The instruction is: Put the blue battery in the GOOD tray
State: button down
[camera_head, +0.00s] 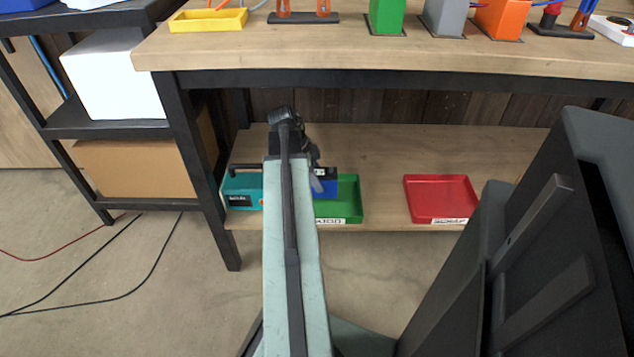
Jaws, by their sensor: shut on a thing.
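The blue battery (328,187) is at the end of my arm, over or inside the green tray (350,203) on the lower shelf. I cannot tell whether it touches the tray floor. My gripper (317,180) is shut on the battery near its upper left, and my arm hides part of both. The green tray has a white label on its front, too small to read surely, and its left part is hidden behind my arm. The red tray (440,199) stands empty to the right, with a white label on its front.
A teal box with a dark handle (241,190) stands left of the green tray. The wooden lower shelf (385,160) is bare between the trays. The workbench top (330,52) overhangs it, with a black leg (200,170) at left. Cables lie on the floor.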

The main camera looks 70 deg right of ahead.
jog(key=shift+s+f+b, duration=0.1)
jog(key=shift+f+b, duration=1.8)
jog(key=shift+r, duration=0.2)
jog(key=shift+w+f, duration=0.15)
jog(key=shift+w, duration=0.05)
jog(key=c, duration=0.6)
grip_release()
jog(key=shift+a, duration=0.1)
